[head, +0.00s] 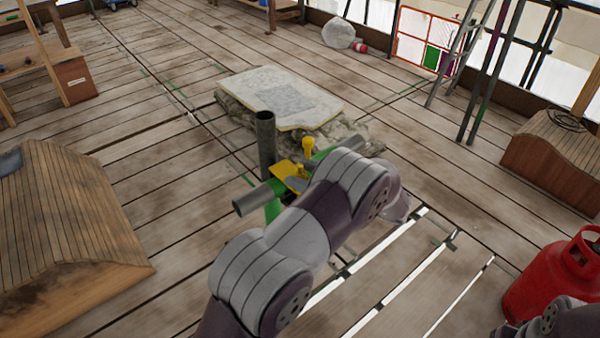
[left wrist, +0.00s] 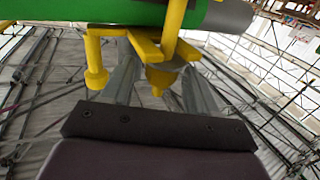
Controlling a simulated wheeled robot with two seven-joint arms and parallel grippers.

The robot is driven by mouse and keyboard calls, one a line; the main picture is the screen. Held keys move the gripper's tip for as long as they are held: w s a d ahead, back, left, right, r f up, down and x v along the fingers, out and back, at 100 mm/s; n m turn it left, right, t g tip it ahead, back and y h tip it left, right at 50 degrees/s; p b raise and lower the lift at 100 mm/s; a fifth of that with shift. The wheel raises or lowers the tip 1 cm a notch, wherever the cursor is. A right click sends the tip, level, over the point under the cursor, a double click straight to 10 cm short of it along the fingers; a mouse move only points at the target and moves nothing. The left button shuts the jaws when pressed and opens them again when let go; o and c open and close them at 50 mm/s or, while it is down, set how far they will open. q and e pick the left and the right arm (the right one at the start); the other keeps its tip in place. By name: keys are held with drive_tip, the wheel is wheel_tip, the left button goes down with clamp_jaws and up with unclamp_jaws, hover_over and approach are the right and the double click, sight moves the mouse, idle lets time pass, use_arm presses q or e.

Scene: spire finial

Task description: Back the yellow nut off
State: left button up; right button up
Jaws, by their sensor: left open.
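A yellow coupler (head: 290,176) clamps a green tube with bare grey ends (head: 250,199) that crosses an upright pole (head: 265,140). A yellow bolt with a rounded head (head: 308,148) stands up from it. In the left wrist view a yellow nut-like tapered piece (left wrist: 160,80) hangs below the coupler's yellow plate (left wrist: 145,47). My left gripper (left wrist: 160,92) is open, with one grey finger on each side of that piece; I cannot tell whether they touch it. A second yellow stem with a capped end (left wrist: 96,76) is left of the fingers. In the head view my left arm hides its gripper.
A stone slab (head: 285,95) lies behind the coupler. A wooden slatted block (head: 60,220) is at left, and a red gas cylinder (head: 560,282) at right. Bright gaps show between the floor planks (head: 405,280). Ladder legs (head: 480,80) stand at back right.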

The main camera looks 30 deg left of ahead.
use_arm(q)
drive_tip(key=d+b, duration=0.1)
drive_tip(key=d, duration=1)
drive_tip(key=shift+d+b, duration=0.25)
drive_tip(key=shift+b, duration=0.15)
drive_tip(key=shift+w, duration=0.1)
